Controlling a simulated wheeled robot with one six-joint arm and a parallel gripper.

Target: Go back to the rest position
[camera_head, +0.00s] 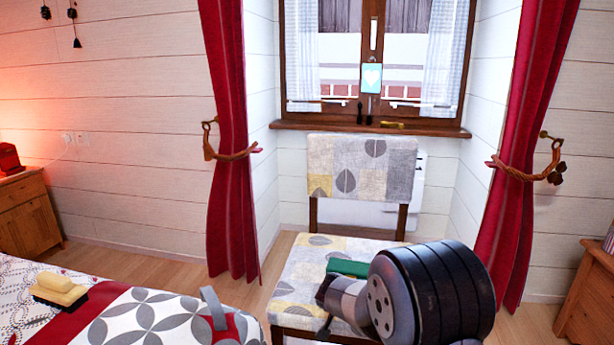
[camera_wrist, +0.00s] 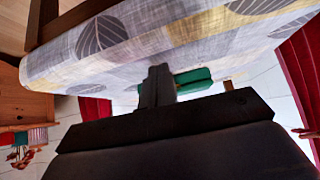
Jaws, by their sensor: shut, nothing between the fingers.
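My arm reaches over the front right of the chair in the head view, where its dark links hide part of the seat. My gripper (camera_wrist: 158,78) shows in the wrist view with its fingers together and nothing between them. The chair (camera_head: 300,278) has a patterned grey and yellow seat and back. Its fabric also fills the top of the wrist view (camera_wrist: 130,50). A green object (camera_head: 347,267) is at the seat, partly hidden behind my arm. Green also shows just beyond my fingertips in the wrist view (camera_wrist: 194,80); I cannot tell whether they touch it.
A bed (camera_head: 140,325) fills the lower left, with a yellow brush-like object (camera_head: 60,288) and a grey and red item (camera_head: 214,312) on it. A wooden cabinet (camera_head: 27,212) stands far left, another (camera_head: 590,297) at right. Red curtains flank the window. Floor shows between bed and wall.

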